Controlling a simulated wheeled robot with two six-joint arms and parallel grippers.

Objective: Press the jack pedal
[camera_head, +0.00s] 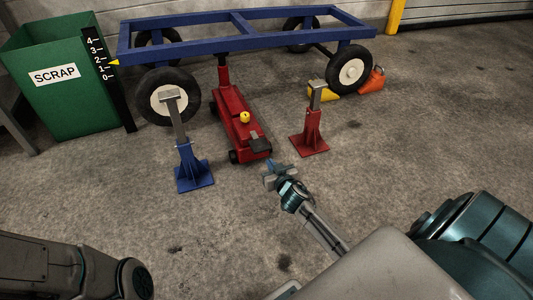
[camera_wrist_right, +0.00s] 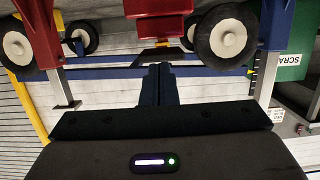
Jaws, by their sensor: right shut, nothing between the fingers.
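The red jack (camera_head: 232,115) stands on the floor under the blue cart frame, with its red post up near the frame's front rail. My right gripper (camera_head: 277,172) is shut and empty, just in front of and slightly right of the pedal, with a small gap apparent. My left gripper is out of view; only part of that arm shows.
A blue stand (camera_head: 190,165) is left of the jack and a red stand (camera_head: 311,135) right. The blue frame (camera_head: 240,43) sits above black wheels. A height gauge (camera_head: 102,75) stands by the green scrap bin (camera_head: 62,105). Yellow and orange chocks (camera_head: 371,82) are at the right wheel.

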